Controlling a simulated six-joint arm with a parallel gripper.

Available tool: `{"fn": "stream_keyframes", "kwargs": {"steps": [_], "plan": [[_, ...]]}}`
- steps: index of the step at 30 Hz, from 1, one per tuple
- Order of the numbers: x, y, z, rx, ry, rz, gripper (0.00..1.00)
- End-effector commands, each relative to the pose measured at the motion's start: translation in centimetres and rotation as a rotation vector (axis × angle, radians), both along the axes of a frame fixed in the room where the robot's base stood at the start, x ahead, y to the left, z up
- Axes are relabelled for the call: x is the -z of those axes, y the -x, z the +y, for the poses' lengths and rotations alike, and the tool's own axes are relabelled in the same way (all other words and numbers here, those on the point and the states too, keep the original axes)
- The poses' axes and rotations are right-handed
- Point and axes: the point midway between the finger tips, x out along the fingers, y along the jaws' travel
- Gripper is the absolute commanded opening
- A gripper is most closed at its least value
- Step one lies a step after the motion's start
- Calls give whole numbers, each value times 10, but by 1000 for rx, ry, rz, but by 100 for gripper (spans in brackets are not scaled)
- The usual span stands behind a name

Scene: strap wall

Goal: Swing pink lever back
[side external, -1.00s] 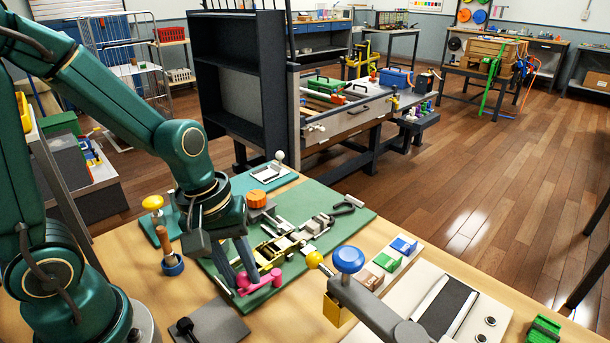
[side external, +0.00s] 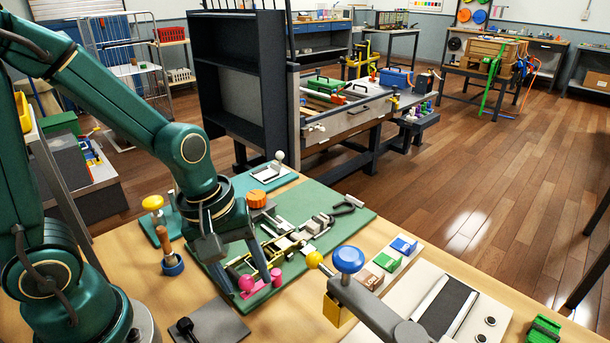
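The pink lever (side external: 247,284) is at the near edge of the green board (side external: 335,222). A finger of my gripper (side external: 243,277) crosses in front, so the link between these parts is hidden. My gripper points down with its two fingers spread apart. The round pink part shows between the fingers, and the post lies outside the right finger. I cannot tell whether either finger touches the lever.
Yellow-and-grey strap hardware (side external: 262,255) lies just behind the lever. An orange knob (side external: 257,198) and a wooden-handled tool in a blue holder (side external: 172,262) stand nearby. A grey arm fixture with a blue knob (side external: 348,260) rises at the right. A dark grey plate (side external: 222,325) lies in front.

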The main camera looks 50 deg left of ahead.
Motion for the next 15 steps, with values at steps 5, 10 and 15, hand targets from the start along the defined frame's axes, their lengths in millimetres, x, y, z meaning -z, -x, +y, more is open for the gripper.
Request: {"fn": "stream_keyframes", "kwargs": {"steps": [5,10,15], "plan": [[0,0,0,1,-1,1,60],[-4,0,1,1,0,-1,60],[-21,2,2,1,0,-7,60]]}}
